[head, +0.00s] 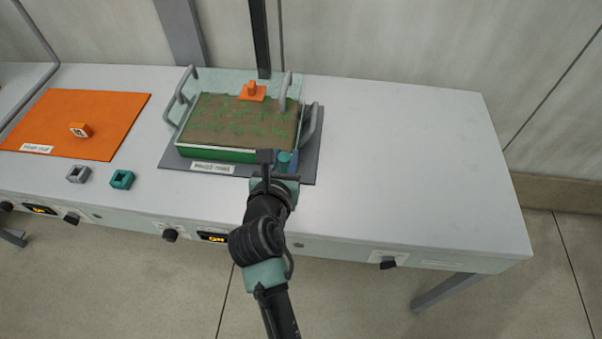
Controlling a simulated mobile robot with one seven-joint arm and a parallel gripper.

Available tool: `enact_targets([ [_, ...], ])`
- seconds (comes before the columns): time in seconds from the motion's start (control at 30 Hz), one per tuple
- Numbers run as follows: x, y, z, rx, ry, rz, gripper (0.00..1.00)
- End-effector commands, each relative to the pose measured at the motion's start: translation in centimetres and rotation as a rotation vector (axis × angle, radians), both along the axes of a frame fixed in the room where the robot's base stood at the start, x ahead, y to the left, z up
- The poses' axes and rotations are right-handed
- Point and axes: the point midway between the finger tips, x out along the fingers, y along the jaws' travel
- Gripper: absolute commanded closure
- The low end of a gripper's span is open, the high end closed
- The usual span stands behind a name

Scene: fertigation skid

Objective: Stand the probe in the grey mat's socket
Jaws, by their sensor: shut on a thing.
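My gripper (279,160) is over the front right corner of the grey mat (312,150), beside the tray of soil. It is shut on a small teal-and-blue piece, which I take to be the probe (284,158). The piece is small and partly covered by the gripper, so its tilt and whether it touches the mat cannot be told. The mat's socket cannot be made out; my gripper and the tray cover part of the mat.
A handled tray (224,154) of soil with green sprouts stands on the grey mat, with an orange knobbed piece (252,93) on it. The bench's right is clear.

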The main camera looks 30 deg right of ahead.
Motion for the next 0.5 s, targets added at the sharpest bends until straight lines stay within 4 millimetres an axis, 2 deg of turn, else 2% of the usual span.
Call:
enact_targets([
  [0.03,0.0,0.0,-1.4,0.001,0.004,0.0,1.0],
  [0.1,0.0,0.0,-2.6,0.001,0.003,-0.001,1.0],
  [0.37,0.0,0.0,-4.7,0.001,0.001,0.0,1.0],
  [0.5,0.0,0.0,-6.9,0.0,0.002,0.0,1.0],
])
